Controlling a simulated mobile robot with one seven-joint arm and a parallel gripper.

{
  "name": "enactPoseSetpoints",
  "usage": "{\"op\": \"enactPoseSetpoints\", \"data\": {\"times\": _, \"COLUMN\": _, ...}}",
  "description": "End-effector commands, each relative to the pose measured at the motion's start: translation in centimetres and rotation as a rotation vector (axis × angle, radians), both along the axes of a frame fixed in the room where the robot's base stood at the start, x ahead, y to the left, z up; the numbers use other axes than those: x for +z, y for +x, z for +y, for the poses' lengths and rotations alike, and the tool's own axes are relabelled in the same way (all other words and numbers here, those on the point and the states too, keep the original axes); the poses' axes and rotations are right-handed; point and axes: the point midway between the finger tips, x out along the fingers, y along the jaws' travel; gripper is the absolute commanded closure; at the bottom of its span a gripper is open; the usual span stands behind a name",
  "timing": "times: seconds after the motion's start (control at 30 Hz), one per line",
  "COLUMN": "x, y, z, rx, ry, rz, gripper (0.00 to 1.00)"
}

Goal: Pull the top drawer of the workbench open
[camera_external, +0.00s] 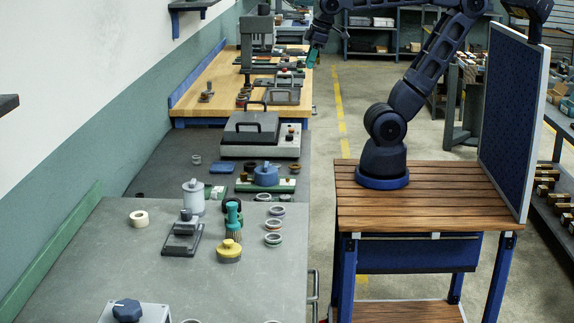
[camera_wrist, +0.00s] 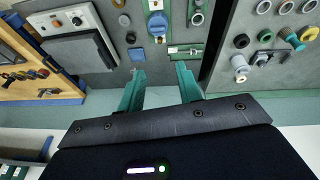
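The workbench (camera_external: 100,245) is a long grey-topped bench on the left in the external view. A metal bar handle (camera_external: 314,287) sticks out from its right side near the bottom of the picture. The drawer fronts are turned away from this camera, so I cannot tell how far any drawer is out. My gripper (camera_external: 312,58) is high at the top middle, well away from that handle. In the wrist view my gripper (camera_wrist: 161,86) shows two teal fingers standing apart with nothing between them. Bench tops lie beyond them, and no drawer handle is clear there.
The grey top carries rings, a yellow-based part (camera_external: 229,251), a white canister (camera_external: 193,196) and a dark stand (camera_external: 183,238). A wood-topped bench (camera_external: 215,80) stands farther back. My arm stands on a wooden-topped cart (camera_external: 440,190) beside a blue panel (camera_external: 508,120). Floor shows between bench and cart.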

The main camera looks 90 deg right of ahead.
Motion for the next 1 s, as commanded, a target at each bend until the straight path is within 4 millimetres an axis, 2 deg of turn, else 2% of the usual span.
{"op": "enactPoseSetpoints", "data": {"times": 0.27, "x": 0.9, "y": 3.4, "z": 3.8, "rx": 0.137, "ry": -0.142, "rz": 0.097, "gripper": 0.65}}
{"op": "enactPoseSetpoints", "data": {"times": 0.57, "x": 1.8, "y": 6.9, "z": 9.7, "rx": 0.277, "ry": -0.335, "rz": 0.158, "gripper": 0.65}}
{"op": "enactPoseSetpoints", "data": {"times": 0.77, "x": 2.2, "y": 8.6, "z": 14.7, "rx": 0.362, "ry": -0.475, "rz": 0.165, "gripper": 0.65}}
{"op": "enactPoseSetpoints", "data": {"times": 1.0, "x": 2.6, "y": 9.7, "z": 22.0, "rx": 0.457, "ry": -0.644, "rz": 0.134, "gripper": 0.65}}
